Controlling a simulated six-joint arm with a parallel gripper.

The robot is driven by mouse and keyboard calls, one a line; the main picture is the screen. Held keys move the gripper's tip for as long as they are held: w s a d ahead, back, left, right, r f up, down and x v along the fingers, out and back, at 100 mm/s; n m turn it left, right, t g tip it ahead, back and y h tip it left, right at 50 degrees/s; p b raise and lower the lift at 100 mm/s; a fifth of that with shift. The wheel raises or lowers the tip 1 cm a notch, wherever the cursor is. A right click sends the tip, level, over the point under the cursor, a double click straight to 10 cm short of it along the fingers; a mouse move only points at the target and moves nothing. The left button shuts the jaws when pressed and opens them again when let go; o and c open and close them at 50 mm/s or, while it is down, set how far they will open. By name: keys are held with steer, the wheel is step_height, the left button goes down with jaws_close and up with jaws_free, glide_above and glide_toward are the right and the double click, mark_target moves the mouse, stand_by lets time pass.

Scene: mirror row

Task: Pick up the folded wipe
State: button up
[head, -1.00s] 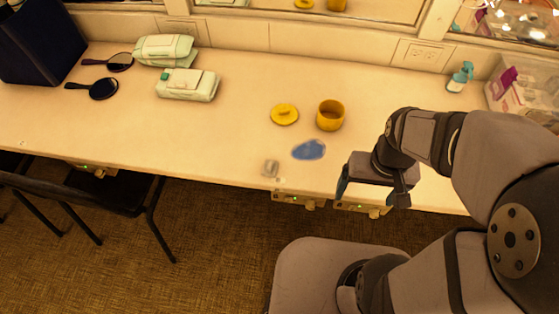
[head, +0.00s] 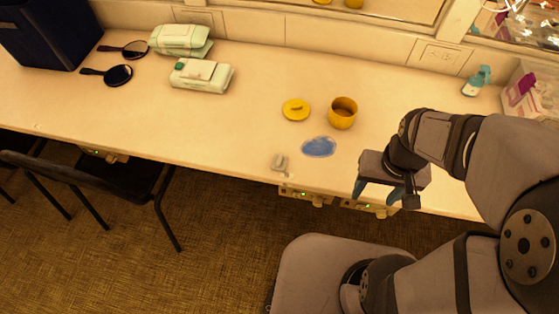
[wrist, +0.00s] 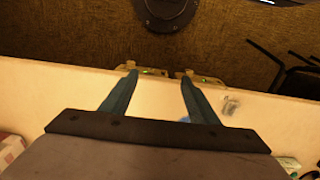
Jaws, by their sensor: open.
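A small grey-white folded piece (head: 280,162), which looks like the folded wipe, lies near the front edge of the counter in the head view. In the wrist view it is a blurry grey patch (wrist: 230,105) to the right of the fingers. My gripper (head: 376,193) is to its right, by the counter's front edge. The two blue fingers point down, apart, with nothing between them. In the wrist view my gripper (wrist: 158,78) is open and its fingertips overlap the counter edge.
A flat blue patch (head: 318,147) lies between the wipe and my gripper. Behind it are a yellow lid (head: 296,109) and yellow cup (head: 343,118). The counter left of the wipe is clear.

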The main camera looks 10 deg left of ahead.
steer(key=shift+a, duration=0.1)
steer(key=n+b, duration=0.3)
steer(key=b, duration=0.1)
glide_above(280, 159)
steer(key=f, duration=0.5)
steer(key=shift+w+a, duration=0.35)
steer(key=shift+w, duration=0.05)
steer(key=shift+r+m, duration=0.15)
steer(key=shift+m, duration=0.75)
steer(key=shift+s+d+m, duration=0.2)
steer(key=shift+s+m, duration=0.05)
steer(key=shift+m, duration=0.75)
steer(key=shift+s+d+f+p, duration=0.1)
steer(key=shift+f+p, duration=0.4)
steer(key=shift+f, duration=1.35)
steer(key=shift+s+f+p, duration=0.1)
steer(key=shift+f+p, duration=0.4)
steer(key=shift+f, duration=1.35)
